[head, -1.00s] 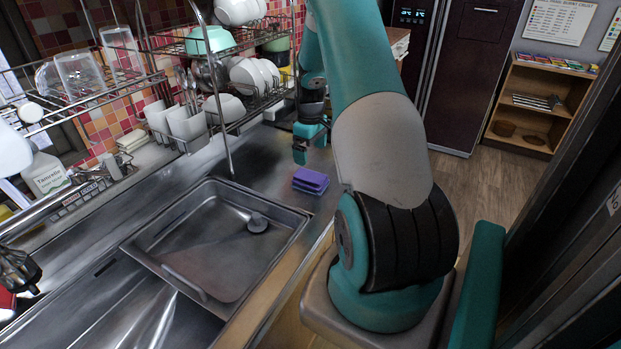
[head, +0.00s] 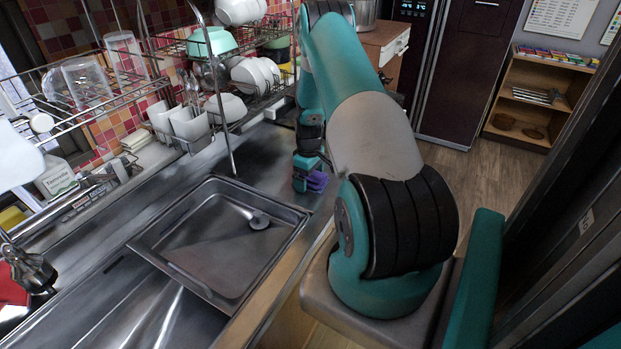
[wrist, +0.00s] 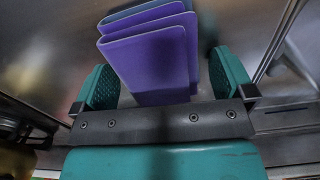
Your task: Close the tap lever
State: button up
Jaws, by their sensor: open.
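A metal tap-like fitting (head: 32,272) is at the far left edge of the head view, partly cut off. I cannot make out its lever or how it is set. My gripper (head: 306,180) is far from it, low over the counter beyond the sink's right corner. In the wrist view my gripper (wrist: 160,62) is open, with its two teal fingers on either side of a folded purple stack (wrist: 152,55). Gaps show between the fingers and the stack. In the head view the purple stack (head: 317,181) is mostly hidden by the gripper.
The steel sink (head: 215,235) lies between the gripper and the fitting. A wire dish rack (head: 235,110) with bowls and cups stands behind it. A white bottle (head: 56,177) stands at the left. The counter around the sink is mostly clear.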

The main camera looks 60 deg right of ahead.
jog(key=c, duration=1)
jog(key=shift+r, duration=0.1)
jog(key=shift+c, duration=0.2)
